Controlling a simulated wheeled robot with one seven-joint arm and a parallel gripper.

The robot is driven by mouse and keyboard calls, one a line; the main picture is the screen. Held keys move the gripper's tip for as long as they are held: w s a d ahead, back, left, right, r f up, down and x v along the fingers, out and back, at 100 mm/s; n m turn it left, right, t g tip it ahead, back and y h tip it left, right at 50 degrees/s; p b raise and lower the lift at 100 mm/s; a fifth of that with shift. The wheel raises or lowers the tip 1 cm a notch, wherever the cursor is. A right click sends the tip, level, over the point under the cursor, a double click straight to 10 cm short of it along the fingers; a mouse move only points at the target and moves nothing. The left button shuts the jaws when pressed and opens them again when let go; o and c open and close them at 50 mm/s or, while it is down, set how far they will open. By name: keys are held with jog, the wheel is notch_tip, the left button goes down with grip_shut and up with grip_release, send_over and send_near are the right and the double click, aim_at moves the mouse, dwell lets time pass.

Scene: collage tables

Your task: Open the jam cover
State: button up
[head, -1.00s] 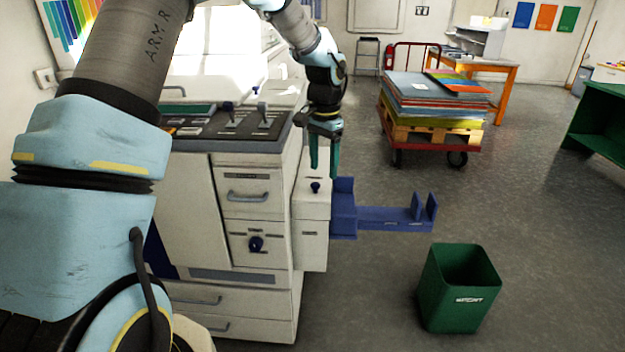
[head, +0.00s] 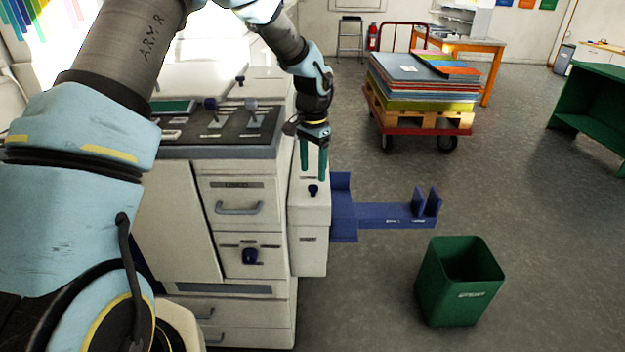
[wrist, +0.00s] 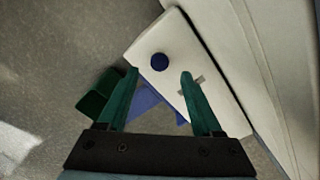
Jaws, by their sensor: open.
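A white side box (head: 310,223) is on the right side of the copier-like machine, with a dark blue knob (head: 313,190) on its top. My gripper (head: 313,175) is open and empty, pointing down just above that knob. In the wrist view the knob (wrist: 160,62) shows between and slightly beyond the fingertips, not visibly touched, on the box's pale top (wrist: 190,50). A front panel (head: 252,240) of the machine carries another dark blue knob (head: 249,256). The labels are too small to read, so I cannot tell which part is the jam cover.
A blue tray (head: 375,213) sticks out right of the box. A green bin (head: 460,282) stands on the floor. A red cart (head: 420,125) with stacked boards is behind, and a green table (head: 590,112) is at right. The grey floor between is open.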

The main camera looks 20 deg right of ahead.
aim_at(313, 186)
notch_tip(313, 186, down, 5)
dwell(0.3)
grip_shut()
dwell(0.5)
dwell(0.9)
